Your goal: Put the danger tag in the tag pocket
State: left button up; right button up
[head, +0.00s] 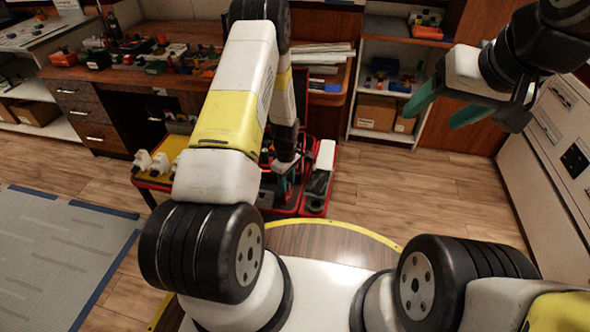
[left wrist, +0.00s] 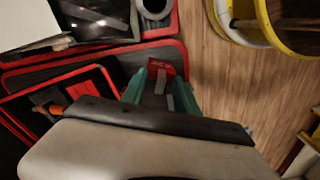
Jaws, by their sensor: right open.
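A small red tag-like piece with a grey strip (left wrist: 160,69) shows between the green fingers of my left gripper (left wrist: 162,90) in the left wrist view; it looks like the danger tag. The fingers stand apart on either side of it, and I cannot tell whether they touch it. In the head view my left gripper (head: 284,168) points down over the red-edged trays, partly hidden by my own arm. My right gripper (head: 447,108) is open and empty, raised at the right, far from the trays. I cannot make out the tag pocket.
Red-edged trays (head: 318,203) stand ahead, beside a yellow-topped stand with white plugs (head: 152,163). A workbench with clutter (head: 120,80) and shelves with cardboard boxes (head: 375,112) line the back. A grey cabinet (head: 560,130) stands right. The wooden floor (head: 420,195) is clear.

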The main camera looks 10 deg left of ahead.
pick_arm(q)
grip_shut()
dwell(1.4)
